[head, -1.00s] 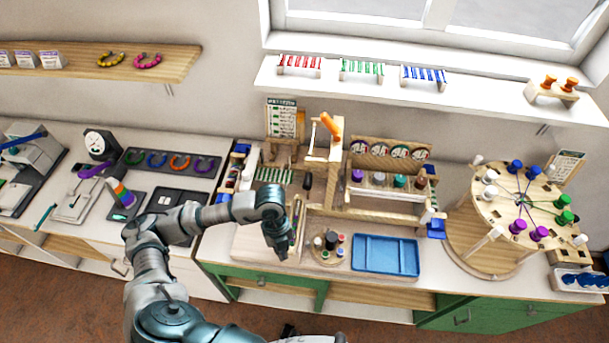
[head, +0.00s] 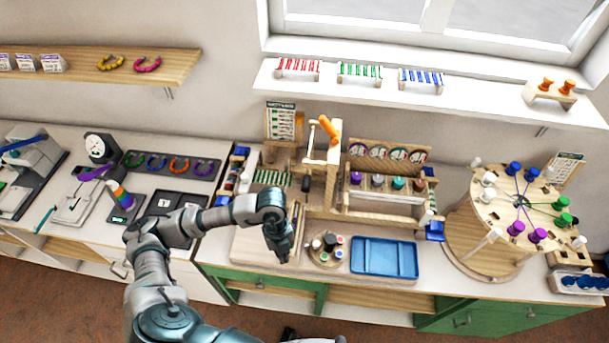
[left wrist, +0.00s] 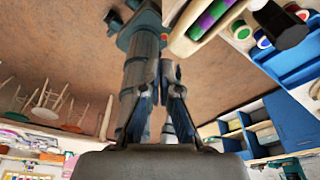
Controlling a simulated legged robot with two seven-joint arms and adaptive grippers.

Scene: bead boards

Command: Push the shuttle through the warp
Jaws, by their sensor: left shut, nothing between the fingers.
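The loom (head: 322,195) is a wooden frame with an orange-handled part on top. Green warp threads (head: 270,177) are strung at its left side. My left gripper (head: 284,254) is shut and empty, pointing down over the front of the loom's board, left of a round tray of small pots. In the left wrist view, my left gripper (left wrist: 160,78) shows with its fingers close together. A pale wooden piece with green and purple bands (left wrist: 208,18), perhaps the shuttle, lies beyond the fingers there. I cannot make out the shuttle surely in the head view. My right gripper is not seen.
A round tray of pots (head: 325,250) and a blue tray (head: 384,257) stand right of the gripper. A round wooden disc stand with coloured pegs (head: 520,205) is further right.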

